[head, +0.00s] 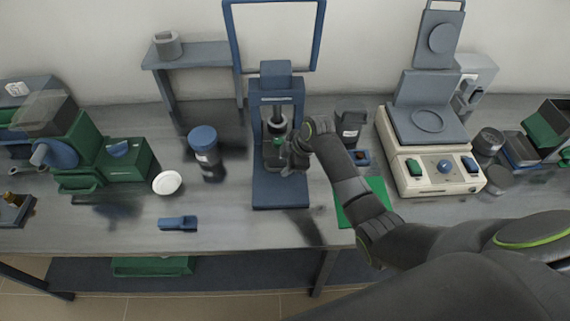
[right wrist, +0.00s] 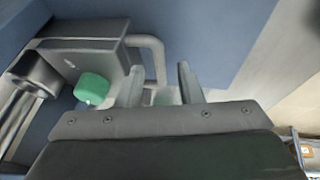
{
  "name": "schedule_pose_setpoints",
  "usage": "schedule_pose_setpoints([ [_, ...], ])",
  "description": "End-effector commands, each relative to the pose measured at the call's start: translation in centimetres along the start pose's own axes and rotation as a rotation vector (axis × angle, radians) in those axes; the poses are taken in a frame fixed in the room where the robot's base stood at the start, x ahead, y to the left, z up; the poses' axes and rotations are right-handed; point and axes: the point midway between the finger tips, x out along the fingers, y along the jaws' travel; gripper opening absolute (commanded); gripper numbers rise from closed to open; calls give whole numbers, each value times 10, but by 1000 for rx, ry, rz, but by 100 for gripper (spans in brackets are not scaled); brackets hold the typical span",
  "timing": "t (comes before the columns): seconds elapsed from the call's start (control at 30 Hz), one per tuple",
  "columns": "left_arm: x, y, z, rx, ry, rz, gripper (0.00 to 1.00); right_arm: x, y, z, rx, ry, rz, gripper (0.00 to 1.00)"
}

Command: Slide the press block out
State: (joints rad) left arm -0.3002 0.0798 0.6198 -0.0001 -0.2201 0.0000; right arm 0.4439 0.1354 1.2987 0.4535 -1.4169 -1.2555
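The blue press (head: 280,195) stands mid-bench with its base plate toward me. The press block (right wrist: 75,62) shows in the right wrist view as a grey box with a grey loop handle (right wrist: 158,58) on its side. A green knob (right wrist: 92,88) is beside it. My right gripper (head: 287,160) is at the front of the press; its fingers also show in the right wrist view (right wrist: 160,86). They are apart, with the handle's lower end between them. I cannot tell whether they touch it. In the head view my gripper partly hides the block. My left gripper is out of view.
A blue-lidded dark jar (head: 206,155) and a white dish (head: 167,183) stand left of the press. A cream hotplate-like device (head: 445,178) is at the right, with a green mat (head: 352,207) nearer. The press's front plate is clear.

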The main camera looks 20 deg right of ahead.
Motion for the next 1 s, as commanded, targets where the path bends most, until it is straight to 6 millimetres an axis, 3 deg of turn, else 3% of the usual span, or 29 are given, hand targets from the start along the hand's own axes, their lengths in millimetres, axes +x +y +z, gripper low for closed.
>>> schedule_pose_setpoints([
  [0.47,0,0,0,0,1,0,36,11,0,0,-1,-1,0,33],
  [0.7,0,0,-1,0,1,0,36,10,0,0,0,-1,0,2],
  [1.0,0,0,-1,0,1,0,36,10,0,0,0,-1,0,0],
])
